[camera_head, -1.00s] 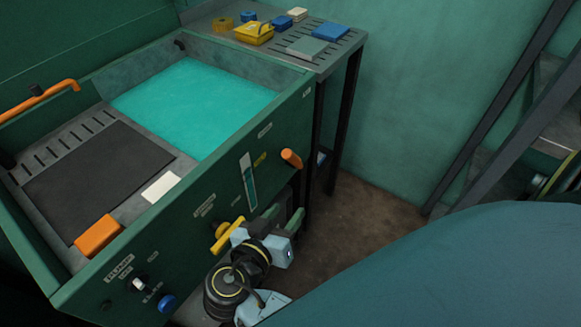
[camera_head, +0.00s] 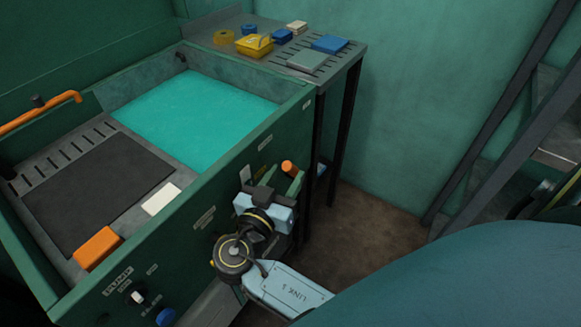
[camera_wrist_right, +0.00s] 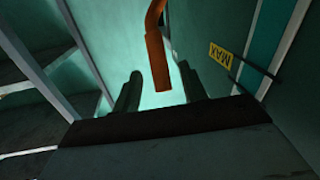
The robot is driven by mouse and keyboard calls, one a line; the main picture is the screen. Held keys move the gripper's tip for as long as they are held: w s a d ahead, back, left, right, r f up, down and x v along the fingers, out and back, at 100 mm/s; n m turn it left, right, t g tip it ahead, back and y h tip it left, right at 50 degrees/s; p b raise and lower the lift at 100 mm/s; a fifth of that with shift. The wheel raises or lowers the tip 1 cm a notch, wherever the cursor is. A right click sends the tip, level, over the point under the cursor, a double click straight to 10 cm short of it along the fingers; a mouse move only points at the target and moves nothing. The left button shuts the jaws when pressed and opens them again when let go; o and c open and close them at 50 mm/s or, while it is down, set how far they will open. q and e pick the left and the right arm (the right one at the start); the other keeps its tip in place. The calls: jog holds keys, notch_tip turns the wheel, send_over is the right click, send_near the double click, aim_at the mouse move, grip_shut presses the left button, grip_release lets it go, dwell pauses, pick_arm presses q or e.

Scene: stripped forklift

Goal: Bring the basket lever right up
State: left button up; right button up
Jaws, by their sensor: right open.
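The orange lever (camera_head: 288,167) sticks out from the right part of the green tank's front wall (camera_head: 215,205). It also shows in the right wrist view (camera_wrist_right: 157,62), with its end in the picture between my fingers. My right gripper (camera_head: 281,181) is open just below and in front of the lever, its two green fingers pointing towards it. In the right wrist view my right gripper (camera_wrist_right: 161,92) has a finger on each side of the lever's end, with gaps and no visible contact. My left gripper is out of view.
A yellow MAX label (camera_wrist_right: 221,54) marks the gauge beside the lever. A perforated side table (camera_head: 330,72) behind holds a yellow basket (camera_head: 254,45) and several small blocks. Another orange handle (camera_head: 45,108) is at the far left. A blue knob (camera_head: 166,317) sits low on the front.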

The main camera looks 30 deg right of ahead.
jog(key=shift+x, duration=1.55)
grip_shut()
